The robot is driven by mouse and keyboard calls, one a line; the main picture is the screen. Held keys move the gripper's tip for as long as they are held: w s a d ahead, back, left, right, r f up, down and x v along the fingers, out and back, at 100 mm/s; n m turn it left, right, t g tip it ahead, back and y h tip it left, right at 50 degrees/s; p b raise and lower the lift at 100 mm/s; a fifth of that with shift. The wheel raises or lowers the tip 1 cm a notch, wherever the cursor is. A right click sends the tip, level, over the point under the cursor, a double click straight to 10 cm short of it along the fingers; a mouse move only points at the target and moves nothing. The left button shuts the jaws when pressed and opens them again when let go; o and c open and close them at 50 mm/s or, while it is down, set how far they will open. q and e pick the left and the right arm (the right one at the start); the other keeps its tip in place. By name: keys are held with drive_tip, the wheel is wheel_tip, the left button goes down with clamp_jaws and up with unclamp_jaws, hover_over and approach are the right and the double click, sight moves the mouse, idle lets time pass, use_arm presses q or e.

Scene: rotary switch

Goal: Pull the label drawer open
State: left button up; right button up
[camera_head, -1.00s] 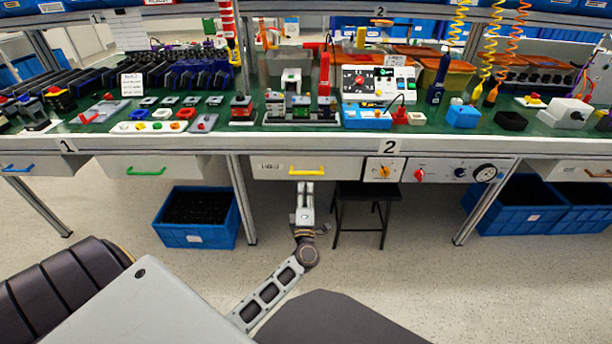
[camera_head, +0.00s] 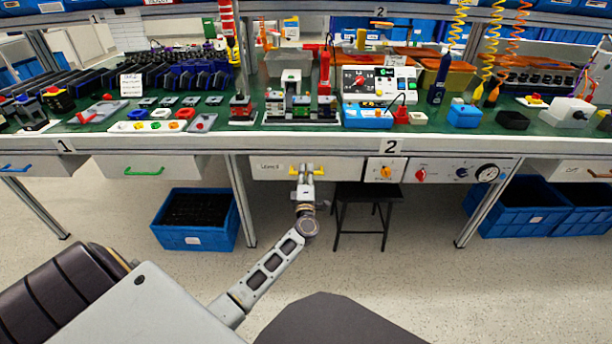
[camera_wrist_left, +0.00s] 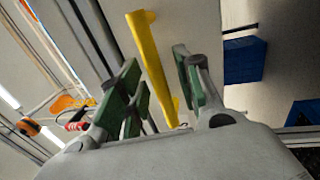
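The label drawer (camera_head: 340,169) is under the bench, left of the number 2 switch panel, and its front looks flush with the bench. It has a small printed label and a yellow bar handle (camera_head: 320,172). My left gripper (camera_head: 302,169) is at the handle and covers its middle in the head view. In the left wrist view the yellow handle (camera_wrist_left: 147,52) passes between the two spread fingers of the left gripper (camera_wrist_left: 157,72), with gaps visible on both sides. My right gripper is not in view.
A rotary switch panel (camera_head: 384,171) is just right of the drawer. A black stool (camera_head: 366,192) stands below it. A blue bin (camera_head: 196,238) is on the floor to the left, beside a table leg (camera_head: 241,200). The floor in front is mostly free.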

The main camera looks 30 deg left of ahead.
use_arm(q)
drive_tip(key=shift+c, duration=0.2)
clamp_jaws()
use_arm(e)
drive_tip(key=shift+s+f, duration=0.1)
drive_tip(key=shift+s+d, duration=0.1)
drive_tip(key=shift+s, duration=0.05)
